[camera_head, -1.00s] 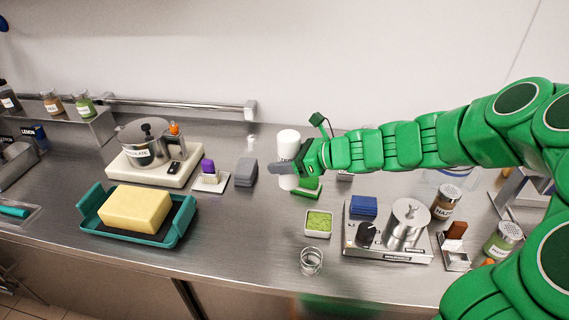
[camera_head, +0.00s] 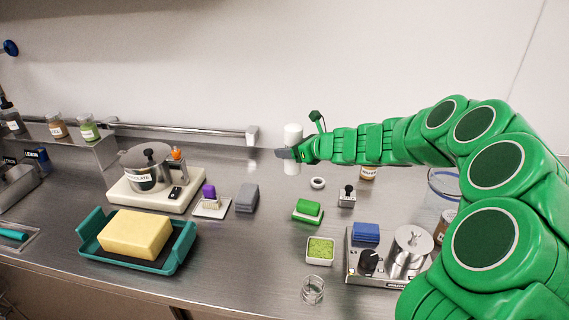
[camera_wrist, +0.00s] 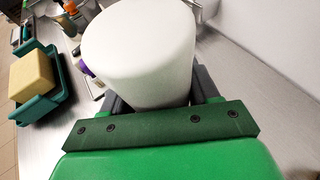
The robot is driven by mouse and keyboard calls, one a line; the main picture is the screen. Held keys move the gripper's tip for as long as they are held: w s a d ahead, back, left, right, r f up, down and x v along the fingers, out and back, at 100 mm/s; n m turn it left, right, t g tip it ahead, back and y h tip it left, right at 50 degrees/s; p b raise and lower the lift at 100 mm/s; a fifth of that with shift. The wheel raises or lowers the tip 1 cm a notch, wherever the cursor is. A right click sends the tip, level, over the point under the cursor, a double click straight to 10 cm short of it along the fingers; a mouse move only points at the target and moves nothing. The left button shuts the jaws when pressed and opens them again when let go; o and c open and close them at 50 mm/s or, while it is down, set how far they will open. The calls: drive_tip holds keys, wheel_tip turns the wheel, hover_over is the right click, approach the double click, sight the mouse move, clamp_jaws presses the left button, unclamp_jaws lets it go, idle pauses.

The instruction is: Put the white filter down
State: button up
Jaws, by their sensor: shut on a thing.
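The white filter (camera_head: 292,136) is an upright white cylinder in the head view, near the back wall. My gripper (camera_head: 284,153) is shut on it, with the dark fingers around its side. In the wrist view the white filter (camera_wrist: 140,50) fills the upper middle, between the two dark fingers of my gripper (camera_wrist: 163,98).
Below stand a green block (camera_head: 308,208), a white ring (camera_head: 318,183), a small black-knobbed tool (camera_head: 347,195) and a green-filled dish (camera_head: 320,250). A grey block (camera_head: 247,198) is left. The counter (camera_head: 265,250) is bare between the dish and the teal tray (camera_head: 180,240).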

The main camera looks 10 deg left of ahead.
drive_tip(key=shift+w+a+f, duration=0.5)
drive_tip(key=shift+w+f, duration=0.9)
drive_tip(key=shift+f, duration=0.35)
drive_tip(key=shift+w+a+f, duration=0.55)
drive_tip(key=shift+w+f, duration=0.8)
drive_tip(key=shift+f, duration=0.45)
drive_tip(key=shift+w+a+f, duration=0.5)
drive_tip(key=shift+w+f, duration=0.9)
drive_tip(key=shift+f, duration=0.35)
drive_tip(key=shift+f, duration=0.1)
drive_tip(key=o, duration=1.3)
drive_tip(key=shift+c, duration=0.2)
drive_tip(key=shift+s+d+r, duration=0.15)
drive_tip(key=shift+d+r, duration=0.15)
drive_tip(key=shift+d, duration=0.05)
drive_tip(key=v, duration=1.1)
